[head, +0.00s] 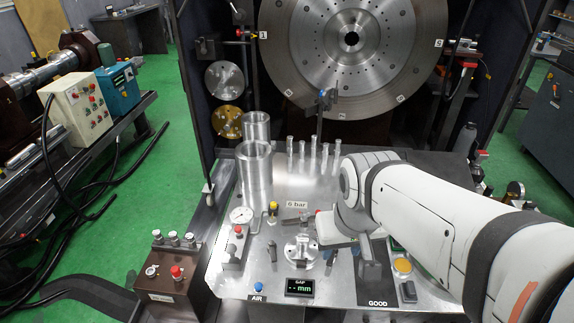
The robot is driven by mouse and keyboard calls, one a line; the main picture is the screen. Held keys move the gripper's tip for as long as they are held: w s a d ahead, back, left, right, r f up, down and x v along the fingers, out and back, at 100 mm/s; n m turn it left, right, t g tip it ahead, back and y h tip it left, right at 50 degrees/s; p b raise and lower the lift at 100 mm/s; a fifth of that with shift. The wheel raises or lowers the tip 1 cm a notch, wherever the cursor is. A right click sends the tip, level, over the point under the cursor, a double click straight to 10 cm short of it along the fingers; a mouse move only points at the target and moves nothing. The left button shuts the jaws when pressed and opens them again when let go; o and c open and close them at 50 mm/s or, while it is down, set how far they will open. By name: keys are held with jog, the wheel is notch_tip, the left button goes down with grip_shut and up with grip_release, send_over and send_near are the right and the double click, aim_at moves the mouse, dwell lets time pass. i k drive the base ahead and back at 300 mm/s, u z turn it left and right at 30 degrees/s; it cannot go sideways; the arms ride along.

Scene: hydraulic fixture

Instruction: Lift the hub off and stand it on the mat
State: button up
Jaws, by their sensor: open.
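A silver metal piece (300,250), which looks like the hub on its fixture, sits on the steel table top just behind the small GAP display. I cannot make out where the hub ends and the fixture begins. My gripper (322,236) is open, low over the table at the end of my white arm, just right of the silver piece. Its fingers are small and partly hidden, and contact with the piece cannot be told.
Two tall steel cylinders (255,172) stand at the table's back left, with several slim pins (313,155) beside them. A pressure gauge (241,215) is left of the fixture. A red-button control box (170,275) is at front left. A large disc (350,45) rises behind.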

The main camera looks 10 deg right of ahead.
aim_at(375, 285)
jog(key=z, duration=0.05)
jog(key=k, duration=1.55)
jog(key=u, duration=0.65)
jog(key=i, duration=1.55)
jog(key=z, duration=0.65)
